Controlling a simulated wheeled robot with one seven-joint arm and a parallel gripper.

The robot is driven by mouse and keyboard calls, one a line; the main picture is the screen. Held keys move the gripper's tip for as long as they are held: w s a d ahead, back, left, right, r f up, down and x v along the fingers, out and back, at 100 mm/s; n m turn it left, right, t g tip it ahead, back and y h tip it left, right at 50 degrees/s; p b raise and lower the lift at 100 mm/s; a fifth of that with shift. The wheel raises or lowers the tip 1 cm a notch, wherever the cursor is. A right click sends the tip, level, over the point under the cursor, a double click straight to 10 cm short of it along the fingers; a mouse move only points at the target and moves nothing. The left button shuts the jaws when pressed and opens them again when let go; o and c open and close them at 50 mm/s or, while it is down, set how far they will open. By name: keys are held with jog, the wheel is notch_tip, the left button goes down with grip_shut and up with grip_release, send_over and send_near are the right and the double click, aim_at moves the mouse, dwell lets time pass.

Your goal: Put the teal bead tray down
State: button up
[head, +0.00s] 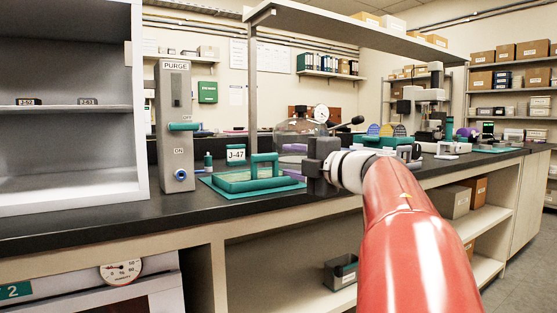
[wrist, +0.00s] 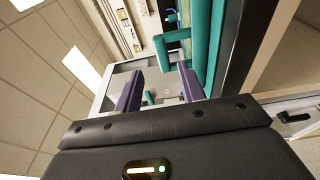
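The teal bead tray (head: 245,184) rests flat on a teal mat (head: 208,181) on the dark bench, with its upright loop handle (head: 265,158) on top. My gripper (head: 294,162) is just right of the handle, its purple fingers pointing left towards it. In the wrist view my gripper (wrist: 160,92) has its two purple fingers wide apart with nothing held between them. The tray's teal bars (wrist: 206,45) show there above and beside the right finger. Whether that finger touches the tray cannot be told.
A grey PURGE box (head: 175,130) with a teal lever stands left of the mat, beside an open grey cabinet (head: 70,150). A J-47 label (head: 236,155) stands behind the tray. A glass dome (head: 300,126) and other instruments are behind and right. An overhead shelf (head: 345,30) spans above.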

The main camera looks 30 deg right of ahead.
jog(key=shift+s+d, duration=0.15)
jog(key=shift+s, duration=0.4)
jog(key=s+a+f+m+g+h, duration=0.1)
jog(key=s+a+f+m+g, duration=0.3)
jog(key=s+a+f+m, duration=0.3)
jog(key=s+a+f+m+g+h, duration=0.2)
jog(key=s+a+f+m+g, duration=0.2)
jog(key=f, duration=1.2)
jog(key=s+a+f+m+g+h, duration=0.1)
jog(key=s+a+f+m+g, duration=0.3)
jog(key=s+a+f+m, duration=0.5)
notch_tip(320, 180, down, 3)
jog(key=shift+s+a+f+m, duration=0.1)
jog(key=shift+s+a+m, duration=0.4)
jog(key=shift+s, duration=0.65)
